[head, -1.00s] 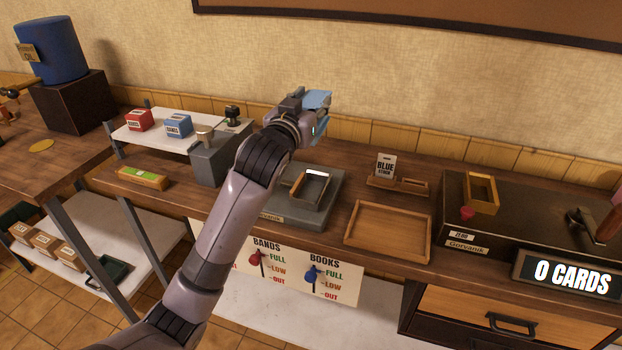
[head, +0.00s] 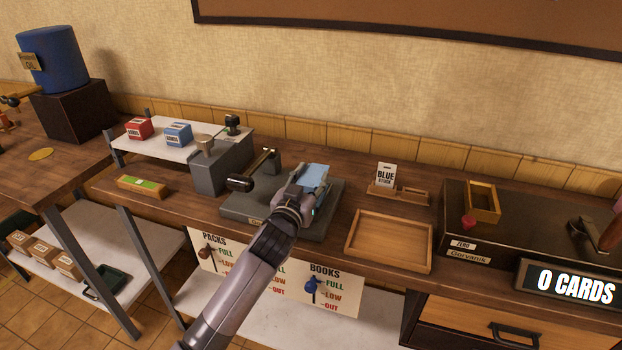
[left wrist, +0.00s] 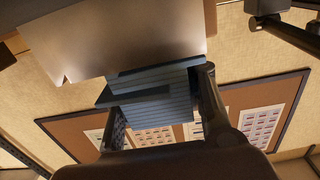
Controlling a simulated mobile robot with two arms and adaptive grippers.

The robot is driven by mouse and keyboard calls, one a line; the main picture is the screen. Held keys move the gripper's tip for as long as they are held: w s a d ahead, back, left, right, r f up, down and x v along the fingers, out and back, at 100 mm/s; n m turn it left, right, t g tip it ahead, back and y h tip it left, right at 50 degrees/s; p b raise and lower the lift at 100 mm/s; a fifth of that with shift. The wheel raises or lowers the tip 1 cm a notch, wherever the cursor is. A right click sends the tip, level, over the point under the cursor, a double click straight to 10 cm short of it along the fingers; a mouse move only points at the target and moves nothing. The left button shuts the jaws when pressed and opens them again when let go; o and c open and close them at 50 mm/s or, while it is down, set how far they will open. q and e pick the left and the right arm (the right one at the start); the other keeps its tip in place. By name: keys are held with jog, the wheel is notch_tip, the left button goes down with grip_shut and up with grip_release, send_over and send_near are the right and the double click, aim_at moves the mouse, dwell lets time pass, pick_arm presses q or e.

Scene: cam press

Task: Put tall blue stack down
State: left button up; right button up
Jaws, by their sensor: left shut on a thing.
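The blue stack (head: 314,177) is a pile of light blue layers. My left gripper (head: 306,193) is shut on it over the right part of the grey press base (head: 240,212). In the left wrist view the blue stack (left wrist: 150,95) shows layered edges between the two fingers, with one layer sticking out to the left. The head view does not clearly show whether the stack touches the press. A wooden holder (head: 398,194) with a white "BLUE STACK" card (head: 386,175) stands to the right. My right gripper is out of view.
An empty wooden tray (head: 350,256) lies to the right, then a dark machine (head: 455,215) and a "0 CARDS" display (head: 570,285). A grey plate (left wrist: 140,40) is close in the wrist view.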

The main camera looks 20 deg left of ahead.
pick_arm(q)
jog(key=o, duration=1.4)
jog(key=shift+r, duration=0.1)
jog(key=shift+s, duration=0.3)
jog(key=s+b, duration=0.1)
jog(key=s, duration=1)
jog(key=shift+s+a, duration=0.2)
